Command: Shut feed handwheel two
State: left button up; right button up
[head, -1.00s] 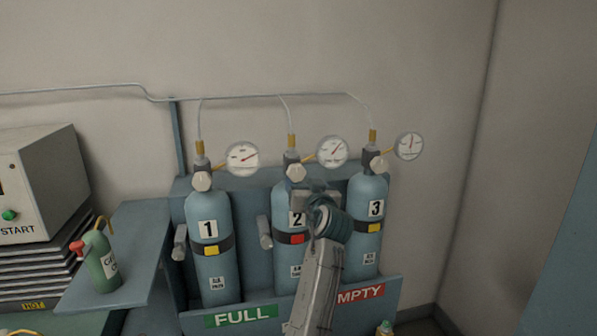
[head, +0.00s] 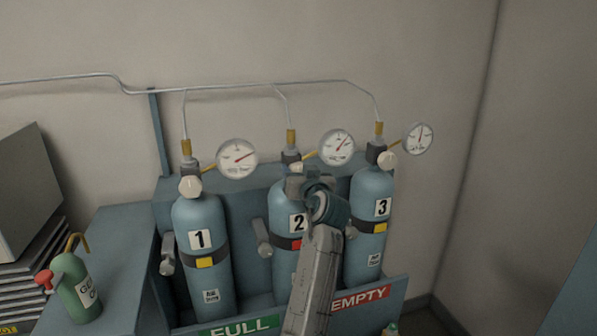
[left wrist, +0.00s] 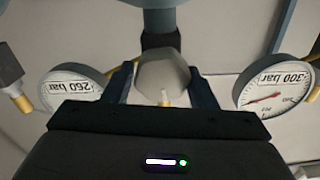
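Cylinder two (head: 284,201) is the middle of three blue cylinders in the head view. Its pale handwheel (head: 296,168) shows only in part at the neck, behind my left gripper (head: 306,179). In the left wrist view the grey, faceted handwheel (left wrist: 164,74) stands between the two dark fingers of my left gripper (left wrist: 162,88). The fingers are apart, one on each side of it. A narrow gap shows on the left side; the right finger is very close to the wheel, and I cannot tell whether it touches. My right gripper is not in view.
Cylinder one (head: 201,265) and cylinder three (head: 372,191) stand on either side. Round gauges (head: 237,158) (head: 338,147) (head: 419,138) sit by the valves. A green bottle (head: 77,291) stands on the blue ledge at left. Thin pipes run above.

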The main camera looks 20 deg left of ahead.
pick_arm(q)
jog(key=shift+a, duration=0.1)
jog(key=c, duration=0.5)
jog(key=shift+m, duration=0.8)
jog(key=o, duration=0.7)
jog(key=shift+o, duration=1.3)
jog(key=shift+w+a+f, duration=0.15)
jog(key=shift+w, duration=0.05)
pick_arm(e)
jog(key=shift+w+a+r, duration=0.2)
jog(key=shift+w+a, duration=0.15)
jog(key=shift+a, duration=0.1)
pick_arm(q)
jog(key=shift+s, duration=0.1)
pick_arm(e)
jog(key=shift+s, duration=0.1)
